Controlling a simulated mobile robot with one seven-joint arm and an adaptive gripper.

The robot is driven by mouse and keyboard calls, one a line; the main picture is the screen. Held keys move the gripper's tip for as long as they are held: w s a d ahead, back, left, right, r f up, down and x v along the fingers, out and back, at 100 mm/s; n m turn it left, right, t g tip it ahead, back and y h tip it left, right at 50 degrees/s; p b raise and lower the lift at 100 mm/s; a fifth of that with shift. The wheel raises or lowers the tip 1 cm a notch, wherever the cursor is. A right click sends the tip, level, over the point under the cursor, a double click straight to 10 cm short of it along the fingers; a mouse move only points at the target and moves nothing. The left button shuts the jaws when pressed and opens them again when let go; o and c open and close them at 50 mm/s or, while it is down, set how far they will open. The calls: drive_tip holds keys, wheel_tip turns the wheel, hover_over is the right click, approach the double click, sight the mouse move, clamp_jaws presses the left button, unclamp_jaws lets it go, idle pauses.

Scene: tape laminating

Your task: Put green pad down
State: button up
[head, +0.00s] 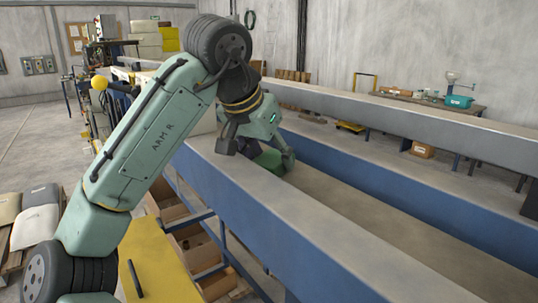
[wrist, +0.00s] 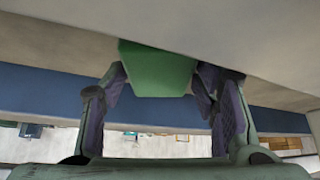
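The green pad (wrist: 157,68) sits between the two fingers of my gripper (wrist: 158,88) in the wrist view. The fingertips meet its left and right sides, so the gripper looks shut on it. In the head view my gripper (head: 258,146) reaches over the near beam into the long trough. The green pad (head: 270,161) shows there low between the fingers, partly hidden by them and by the beam. It is close to the pale trough floor (head: 370,205); I cannot tell whether it touches.
The near beam (head: 290,222) runs beside my gripper, and a far beam (head: 385,115) bounds the other side. The trough floor to the right is clear. A yellow panel (head: 152,262) and boxes lie below my arm. A table with a teal bin (head: 458,101) stands far back.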

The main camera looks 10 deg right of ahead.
drive_tip(key=shift+o, duration=1.3)
drive_tip(key=shift+r, duration=0.15)
drive_tip(key=b+v, duration=0.1)
drive_tip(key=v, duration=1.1)
drive_tip(key=shift+b, duration=0.4)
drive_tip(key=shift+w, duration=0.1)
